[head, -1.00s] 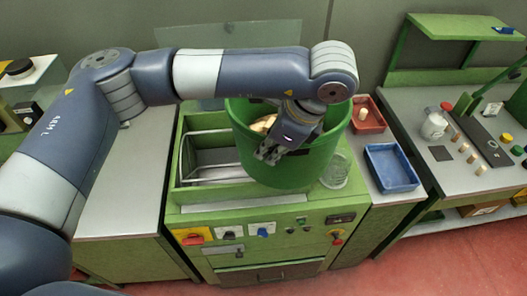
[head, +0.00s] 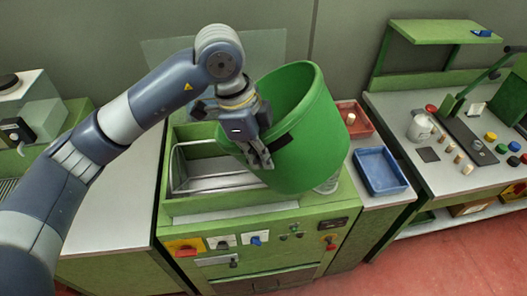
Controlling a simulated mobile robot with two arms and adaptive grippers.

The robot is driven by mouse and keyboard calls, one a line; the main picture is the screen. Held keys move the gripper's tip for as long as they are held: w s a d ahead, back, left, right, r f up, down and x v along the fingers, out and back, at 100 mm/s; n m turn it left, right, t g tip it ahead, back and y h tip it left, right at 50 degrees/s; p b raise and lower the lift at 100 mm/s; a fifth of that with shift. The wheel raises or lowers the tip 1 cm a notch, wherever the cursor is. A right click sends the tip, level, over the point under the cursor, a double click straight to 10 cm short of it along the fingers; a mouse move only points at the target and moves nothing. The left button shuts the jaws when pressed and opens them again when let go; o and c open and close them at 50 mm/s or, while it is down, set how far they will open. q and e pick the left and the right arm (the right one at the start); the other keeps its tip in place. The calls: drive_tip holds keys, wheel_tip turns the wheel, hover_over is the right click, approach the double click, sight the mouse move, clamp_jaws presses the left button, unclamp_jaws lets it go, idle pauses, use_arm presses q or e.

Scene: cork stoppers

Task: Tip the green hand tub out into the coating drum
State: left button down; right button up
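The green hand tub (head: 310,140) is tilted in the head view, its mouth leaning up and to the left and its base to the lower right. Its inside shows only in part, and no corks are visible in it. The metal-lined trough (head: 205,172) in the green machine, apparently the coating drum, lies below and left of the tub. No corks show in its visible part. My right gripper is not in view.
A blue tray (head: 380,170) and a red tray (head: 355,118) lie to the right. The grey counter on the left is clear.

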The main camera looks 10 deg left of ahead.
use_arm(q)
drive_tip(key=shift+a+f+h, duration=0.4)
drive_tip(key=shift+a+h, duration=0.05)
drive_tip(key=shift+h, duration=0.55)
drive_tip(key=shift+w+a+f+g+h, duration=0.15)
drive_tip(key=shift+a+f+h, duration=0.15)
drive_tip(key=shift+f+h, duration=0.2)
drive_tip(key=shift+a+f+g+h, duration=0.15)
drive_tip(key=shift+a+f+h, duration=0.2)
drive_tip(key=shift+h, duration=0.15)
drive_tip(key=w+a+r+g+h+b, duration=0.1)
drive_tip(key=a+r+h+b, duration=0.1)
drive_tip(key=a+h+b, duration=0.4)
drive_tip(key=shift+w+a+n+h, duration=0.25)
drive_tip(key=shift+a+n+h, duration=0.15)
drive_tip(key=shift+a+h, duration=2.2)
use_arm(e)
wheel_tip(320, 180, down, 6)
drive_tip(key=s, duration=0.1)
use_arm(q)
drive_tip(key=shift+r, duration=0.1)
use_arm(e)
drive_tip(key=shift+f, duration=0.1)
use_arm(q)
drive_tip(key=shift+s, duration=0.1)
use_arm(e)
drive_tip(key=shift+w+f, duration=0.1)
